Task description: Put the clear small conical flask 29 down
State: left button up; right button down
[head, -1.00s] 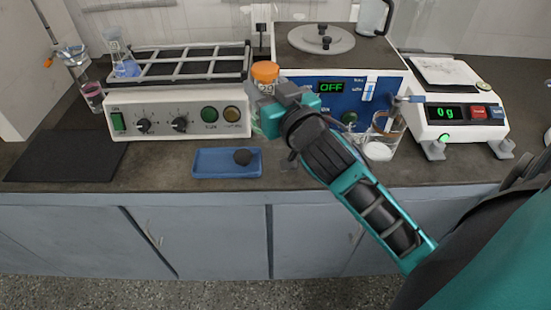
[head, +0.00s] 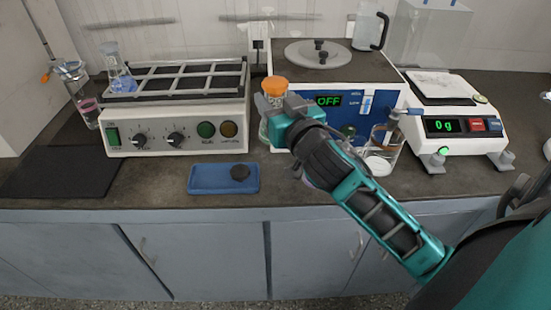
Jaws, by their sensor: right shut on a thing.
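The clear small conical flask 29 (head: 264,130) has an orange cap and stands upright in the grip of my right gripper (head: 277,103). The gripper is shut around its upper part, just below the cap. Most of the flask's body is hidden behind the gripper, with a strip of clear glass showing at its left. The flask is in front of the gap between the shaker with knobs and the blue-fronted device. I cannot tell whether its base touches the bench. My left gripper is not in view.
A blue tray (head: 207,180) with a dark round piece lies at the bench front. The shaker (head: 155,141) is behind left, the blue-fronted device (head: 390,76) behind right. A glass beaker (head: 383,158) and a balance (head: 450,112) stand farther right. A dark mat (head: 60,175) lies left.

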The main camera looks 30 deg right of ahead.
notch_tip(320, 180, down, 8)
jog(key=shift+f+b, duration=0.1)
jog(key=shift+b, duration=1.05)
jog(key=shift+f, duration=0.5)
notch_tip(320, 180, down, 3)
jog(key=shift+f+b, duration=0.15)
jog(key=shift+b, duration=0.7)
jog(key=shift+f, duration=0.2)
jog(key=shift+f, duration=0.1)
jog(key=c, duration=0.5)
grip_release()
jog(key=shift+f, duration=0.1)
